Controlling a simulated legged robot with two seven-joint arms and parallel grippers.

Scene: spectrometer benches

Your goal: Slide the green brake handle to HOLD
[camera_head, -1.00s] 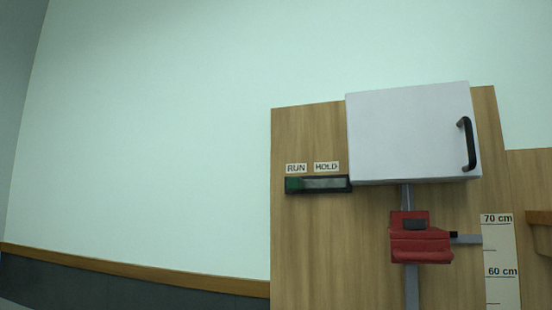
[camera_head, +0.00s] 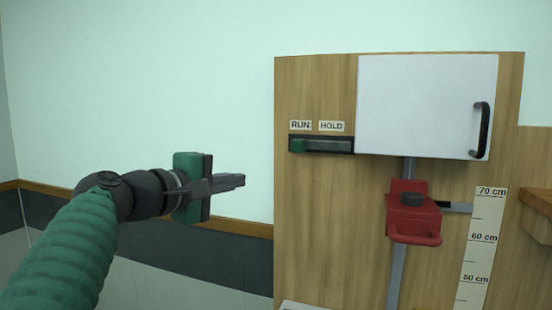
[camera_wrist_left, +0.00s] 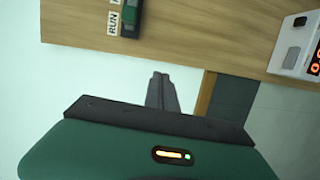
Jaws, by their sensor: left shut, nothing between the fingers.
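The green brake handle (camera_head: 298,146) sits at the left end of a dark horizontal slot (camera_head: 330,145), under the RUN label (camera_head: 300,125). The HOLD label (camera_head: 331,126) is to its right, above the slot's other part. My left gripper (camera_head: 240,180) is shut and empty, left of the wooden panel and a little lower than the handle, apart from it. In the left wrist view the shut fingers (camera_wrist_left: 161,85) point towards the panel, and the green handle (camera_wrist_left: 130,15) shows at the top edge, partly cut off. My right gripper is not in view.
The wooden panel (camera_head: 310,220) carries a white door (camera_head: 420,105) with a black handle (camera_head: 481,130). Below are a red clamp (camera_head: 410,210) on a grey rail and a centimetre scale (camera_head: 481,245). A white box with an orange display (camera_wrist_left: 300,45) shows in the wrist view.

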